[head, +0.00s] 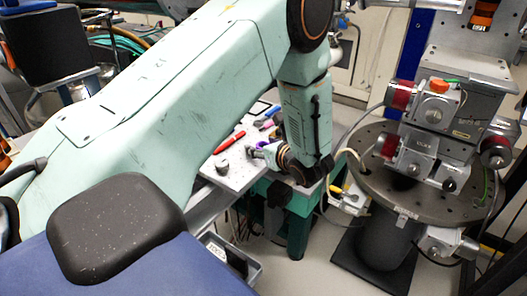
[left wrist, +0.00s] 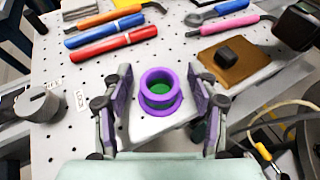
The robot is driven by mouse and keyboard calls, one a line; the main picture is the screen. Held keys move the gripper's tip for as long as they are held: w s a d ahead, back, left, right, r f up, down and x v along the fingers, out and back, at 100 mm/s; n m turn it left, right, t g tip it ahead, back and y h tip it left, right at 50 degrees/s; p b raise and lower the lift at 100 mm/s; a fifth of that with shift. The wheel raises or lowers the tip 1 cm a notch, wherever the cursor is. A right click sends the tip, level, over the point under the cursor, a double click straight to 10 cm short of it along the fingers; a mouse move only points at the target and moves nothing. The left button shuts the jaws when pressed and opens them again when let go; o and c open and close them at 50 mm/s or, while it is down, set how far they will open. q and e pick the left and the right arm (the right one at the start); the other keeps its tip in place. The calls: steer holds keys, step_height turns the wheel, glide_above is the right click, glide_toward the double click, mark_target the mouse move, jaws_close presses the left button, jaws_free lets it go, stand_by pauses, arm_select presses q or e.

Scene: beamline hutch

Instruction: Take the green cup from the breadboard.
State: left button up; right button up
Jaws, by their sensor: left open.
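A round purple, ring-like body (left wrist: 161,101) with a green inside (left wrist: 160,87) stands on the perforated breadboard (left wrist: 165,57) near its front edge. The green is the only cup-like green part I see; whether it is a separate cup inside the purple ring, I cannot tell. My left gripper (left wrist: 162,100) is open, with one purple-padded finger on each side of it and gaps showing. In the head view, my left gripper (head: 258,151) is low over the breadboard (head: 236,178), and I cannot make out the cup there. My right gripper is not in view.
Red (left wrist: 113,43), blue and orange-handled tools lie behind on the breadboard, with a wrench (left wrist: 215,12) and a pink tool (left wrist: 238,24). A grey cylinder (left wrist: 38,103) stands left; a brown plate with a black block (left wrist: 234,50) lies right. A round instrument stage (head: 420,195) stands further right.

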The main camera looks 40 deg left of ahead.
arm_select(q)
steer(key=shift+a+f, duration=0.15)
steer(key=shift+a, duration=0.15)
steer(key=shift+d, duration=0.3)
steer(key=c, duration=0.5)
steer(key=shift+a, duration=0.2)
steer(key=c, duration=0.4)
steer(key=shift+d, duration=0.1)
jaws_close()
